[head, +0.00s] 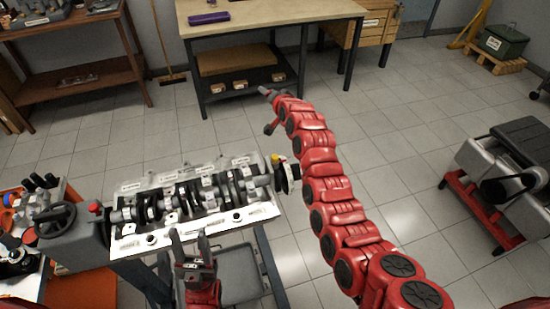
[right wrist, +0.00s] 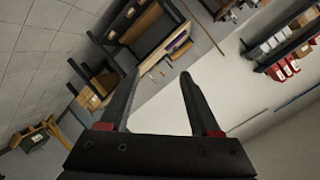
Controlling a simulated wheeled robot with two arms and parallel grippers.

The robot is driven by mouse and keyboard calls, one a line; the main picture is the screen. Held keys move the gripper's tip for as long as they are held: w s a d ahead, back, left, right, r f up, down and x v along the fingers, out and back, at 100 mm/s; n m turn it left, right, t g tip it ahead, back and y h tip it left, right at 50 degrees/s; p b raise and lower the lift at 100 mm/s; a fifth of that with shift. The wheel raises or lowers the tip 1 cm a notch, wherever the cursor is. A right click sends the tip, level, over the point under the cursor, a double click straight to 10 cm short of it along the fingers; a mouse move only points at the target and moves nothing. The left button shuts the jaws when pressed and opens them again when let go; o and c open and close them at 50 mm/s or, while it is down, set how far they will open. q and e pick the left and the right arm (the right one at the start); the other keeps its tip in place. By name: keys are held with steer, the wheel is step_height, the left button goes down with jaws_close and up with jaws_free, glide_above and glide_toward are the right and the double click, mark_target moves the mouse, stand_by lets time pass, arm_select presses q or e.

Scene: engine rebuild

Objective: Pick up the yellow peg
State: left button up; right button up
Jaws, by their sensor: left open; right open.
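A small yellow piece (head: 275,158), which looks like the yellow peg, shows at the right end of the engine block (head: 240,218), by the dark round end of the crankshaft (head: 205,192). It is too small to tell how it is seated. My left gripper (head: 190,242) is open and empty at the block's front edge, left of and nearer than the yellow piece. My right arm stretches far forward past the block's right side. My right gripper (head: 266,93) is beyond the block; in the right wrist view (right wrist: 160,76) it is open with nothing between its fingers.
A workbench (head: 270,20) with a purple case (head: 209,18) stands at the back. A wooden shelf (head: 85,80) is back left. A red stand with a grey machine (head: 500,170) is at the right. The tiled floor between is clear.

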steer(key=s+a+r+n+g+h, duration=0.1)
steer(key=s+a+r+g, duration=0.1)
steer(key=s+r+g, duration=0.15)
steer(key=s+a+r+g+h, duration=0.1)
steer(key=s+a+r+g, duration=0.1)
steer(key=s+g, duration=0.25)
steer(key=s+d+r+g+h+p, duration=0.1)
steer(key=s+d+r+g+h, duration=0.1)
steer(key=s, duration=0.4)
steer(key=s+d+r+g+h+p, duration=0.1)
steer(key=s+d+r+h, duration=0.15)
steer(key=s, duration=0.25)
steer(key=p, duration=0.2)
glide_above(275, 157)
steer(key=shift+m+y, duration=0.3)
steer(key=shift+y, duration=0.15)
step_height(275, 157, down, 12)
steer(key=shift+f, duration=0.2)
steer(key=shift+f+p, duration=0.3)
steer(key=shift+p, duration=0.1)
step_height(275, 157, down, 4)
steer(key=p, duration=0.2)
steer(key=shift+s+f+p, duration=0.1)
steer(key=shift+f+p, duration=0.15)
steer(key=shift+p, duration=0.15)
steer(key=shift+f, duration=0.25)
jaws_close()
